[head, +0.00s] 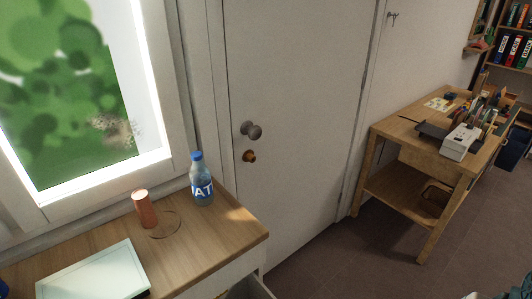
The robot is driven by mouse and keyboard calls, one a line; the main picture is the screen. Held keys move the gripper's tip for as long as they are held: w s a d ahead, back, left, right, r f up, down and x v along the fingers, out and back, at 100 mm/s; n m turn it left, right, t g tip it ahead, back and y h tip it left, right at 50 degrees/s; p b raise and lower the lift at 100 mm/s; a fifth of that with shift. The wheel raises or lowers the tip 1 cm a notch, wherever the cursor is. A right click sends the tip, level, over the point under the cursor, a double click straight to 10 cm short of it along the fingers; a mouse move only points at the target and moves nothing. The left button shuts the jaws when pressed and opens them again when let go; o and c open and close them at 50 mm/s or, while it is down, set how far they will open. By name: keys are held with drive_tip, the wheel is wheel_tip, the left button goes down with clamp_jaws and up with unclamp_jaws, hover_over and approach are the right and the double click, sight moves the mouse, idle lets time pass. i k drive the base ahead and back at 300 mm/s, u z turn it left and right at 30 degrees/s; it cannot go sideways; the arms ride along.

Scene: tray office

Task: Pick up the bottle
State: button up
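A clear blue bottle (202,182) with a blue cap and a white-lettered label stands upright near the back right of a wooden desk (215,237), below the window. It stands beside an orange-brown cylinder (144,210), with a small gap between them. The bottle is unobstructed in the head view. My gripper is not in view.
A pale flat tablet-like slab (93,272) lies at the desk's front left. A closed white door (293,110) is behind the desk's right end. A second wooden table (400,131) with clutter stands at right. Dark floor between is clear.

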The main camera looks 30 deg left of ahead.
sight(201, 177)
drive_tip(key=i, duration=2.6)
drive_tip(key=u, duration=3.65)
drive_tip(key=i, duration=0.45)
drive_tip(key=u, duration=0.05)
